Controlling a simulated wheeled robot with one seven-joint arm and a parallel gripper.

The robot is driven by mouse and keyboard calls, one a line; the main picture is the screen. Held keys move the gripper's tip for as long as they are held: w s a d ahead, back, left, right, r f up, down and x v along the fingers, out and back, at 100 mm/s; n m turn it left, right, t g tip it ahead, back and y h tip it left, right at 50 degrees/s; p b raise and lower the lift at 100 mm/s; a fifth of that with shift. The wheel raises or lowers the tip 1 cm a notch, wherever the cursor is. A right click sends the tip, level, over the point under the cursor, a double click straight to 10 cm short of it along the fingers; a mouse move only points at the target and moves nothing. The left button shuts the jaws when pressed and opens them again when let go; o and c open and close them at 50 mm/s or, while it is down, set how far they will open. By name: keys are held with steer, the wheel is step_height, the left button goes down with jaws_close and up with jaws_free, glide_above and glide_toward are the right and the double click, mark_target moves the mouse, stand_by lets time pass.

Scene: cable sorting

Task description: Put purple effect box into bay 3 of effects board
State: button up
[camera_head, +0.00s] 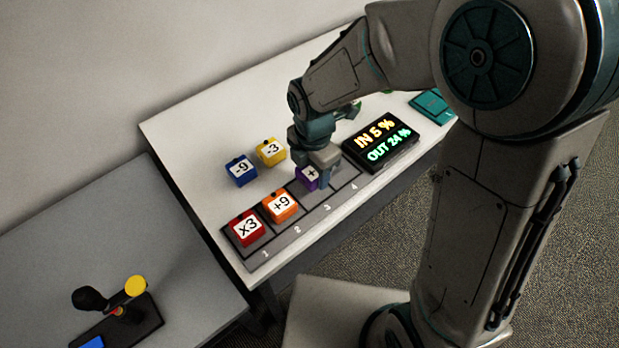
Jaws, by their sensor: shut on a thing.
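The purple effect box (307,178) shows a white label with a plus sign; the rest of it is hidden by my gripper. My gripper (318,180) points down and is shut on the purple box, at or just above bay 3 of the effects board. I cannot tell whether the box touches the board. The dark effects board (318,217) lies along the table's front with bays numbered 1 to 4. A red x3 box (246,229) sits in bay 1 and an orange +9 box (281,207) in bay 2. Bay 4 (345,174) looks empty.
A blue -9 box (240,170) and a yellow -3 box (270,151) stand behind the board. A black display (382,144) reading IN 5 %, OUT 24 % lies right of the board. A teal device (433,105) is farther right. A grey table (80,240) stands at left.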

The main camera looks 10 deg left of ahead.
mark_target(310, 181)
steer(key=shift+s+a+f, duration=0.1)
steer(key=shift+a+f, duration=0.25)
steer(key=shift+f, duration=1.8)
steer(key=shift+f, duration=0.1)
steer(key=shift+f, duration=0.15)
steer(key=o, duration=1)
steer(key=shift+o, duration=0.2)
